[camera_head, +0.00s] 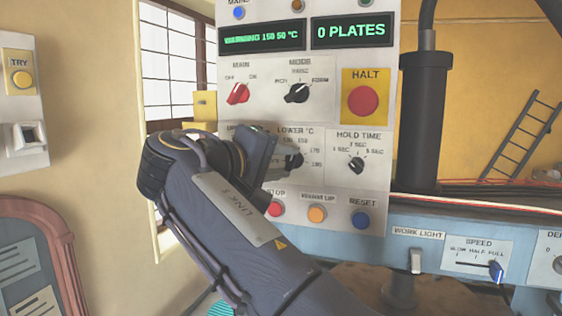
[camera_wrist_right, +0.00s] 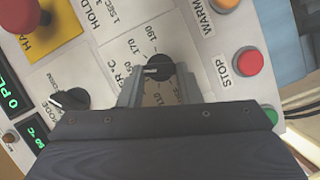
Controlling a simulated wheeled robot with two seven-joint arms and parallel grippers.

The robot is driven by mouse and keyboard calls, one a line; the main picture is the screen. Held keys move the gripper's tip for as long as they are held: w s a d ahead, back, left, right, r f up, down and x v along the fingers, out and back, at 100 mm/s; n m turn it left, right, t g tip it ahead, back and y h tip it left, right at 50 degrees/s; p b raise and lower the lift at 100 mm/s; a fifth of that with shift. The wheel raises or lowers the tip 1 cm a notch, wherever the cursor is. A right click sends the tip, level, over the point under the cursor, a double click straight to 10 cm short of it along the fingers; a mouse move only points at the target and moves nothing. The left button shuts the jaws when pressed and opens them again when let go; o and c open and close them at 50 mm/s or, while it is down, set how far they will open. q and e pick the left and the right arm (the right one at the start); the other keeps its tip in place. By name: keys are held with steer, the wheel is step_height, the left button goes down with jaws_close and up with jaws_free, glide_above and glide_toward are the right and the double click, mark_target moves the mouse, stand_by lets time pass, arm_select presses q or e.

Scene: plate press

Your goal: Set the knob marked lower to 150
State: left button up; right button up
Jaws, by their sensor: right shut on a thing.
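The knob marked lower, a dark knob under the label LOWER °C, is on the grey-white panel (camera_head: 225,70) in the head view (camera_head: 295,159) and between my fingers in the wrist view (camera_wrist_right: 157,66). My right gripper (camera_head: 286,160) is shut on it; in the wrist view its fingers (camera_wrist_right: 160,78) flank the knob. The knob's white mark points left in the wrist view, toward the middle of its scale; the label there is partly hidden. Labels 170 and 190 show beside it. My left gripper is out of view.
The red main knob (camera_head: 238,93), mode knob (camera_head: 297,93) and hold time knob (camera_head: 356,165) are close by. The red HALT button (camera_head: 363,101) is up to the right. Stop (camera_head: 275,208), warm up (camera_head: 317,214) and reset (camera_head: 361,220) buttons sit below.

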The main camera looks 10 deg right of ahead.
steer(key=shift+f, duration=0.1)
steer(key=o, duration=1)
steer(key=v, duration=0.7)
steer(key=shift+s+a, duration=0.2)
steer(key=shift+a, duration=0.15)
